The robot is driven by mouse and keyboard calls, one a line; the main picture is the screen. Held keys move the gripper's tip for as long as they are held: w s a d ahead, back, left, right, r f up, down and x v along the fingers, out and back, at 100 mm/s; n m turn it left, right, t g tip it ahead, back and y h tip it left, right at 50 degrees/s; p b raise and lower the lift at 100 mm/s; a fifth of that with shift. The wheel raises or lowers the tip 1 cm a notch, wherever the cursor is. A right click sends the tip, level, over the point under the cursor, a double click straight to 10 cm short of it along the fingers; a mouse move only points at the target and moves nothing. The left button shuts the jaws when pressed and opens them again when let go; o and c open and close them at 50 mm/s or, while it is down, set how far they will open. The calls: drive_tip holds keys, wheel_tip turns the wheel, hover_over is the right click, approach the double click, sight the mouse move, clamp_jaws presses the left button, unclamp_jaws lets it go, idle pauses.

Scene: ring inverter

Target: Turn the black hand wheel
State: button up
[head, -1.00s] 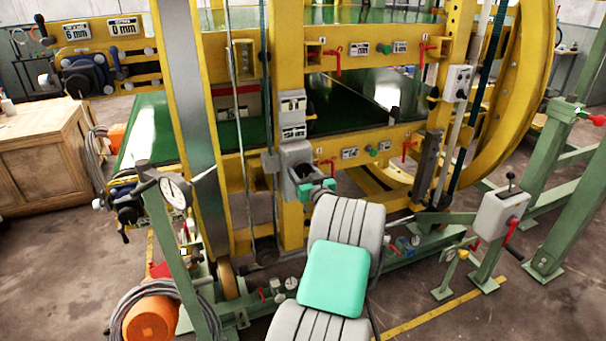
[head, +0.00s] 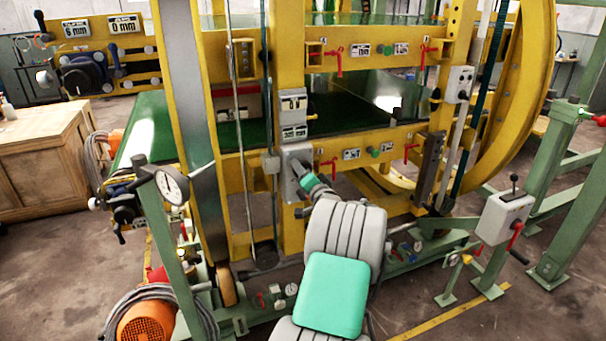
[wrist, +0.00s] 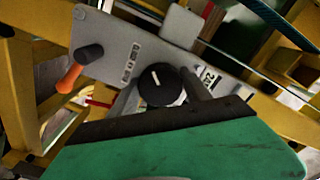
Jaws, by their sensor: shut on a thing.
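The black hand wheel shows in the wrist view as a round black knob (wrist: 160,85) with a white mark, on a grey panel (wrist: 125,48). In the head view this panel (head: 296,152) is on a yellow post, and the wheel is mostly hidden by my gripper (head: 300,172). My gripper reaches the panel from the lower right. In the wrist view its grey fingers (wrist: 163,92) stand on both sides of the knob, shut on it. The green gripper body hides the lower part of the view.
An orange-and-black handle (wrist: 80,66) sticks out of the panel beside the knob. A grey counter box (head: 293,105) is above the panel. Red levers (head: 328,168) are to the right.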

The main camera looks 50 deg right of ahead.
drive_tip(key=m, duration=0.4)
drive_tip(key=shift+r+m+p, duration=0.2)
drive_tip(key=shift+m+p, duration=0.1)
drive_tip(key=shift+p, duration=0.1)
drive_tip(key=m+p, duration=0.1)
drive_tip(key=m, duration=0.3)
drive_tip(key=shift+r+m+p, duration=0.1)
drive_tip(key=shift+m+p, duration=0.2)
drive_tip(key=shift+p, duration=0.05)
drive_tip(key=m+p, duration=0.2)
drive_tip(key=m, duration=0.3)
drive_tip(key=shift+r+p, duration=0.1)
drive_tip(key=shift+p, duration=0.3)
drive_tip(key=shift+m+p, duration=0.9)
drive_tip(key=shift+m, duration=1.1)
drive_tip(key=o, duration=1.4)
drive_tip(key=shift+f, duration=0.2)
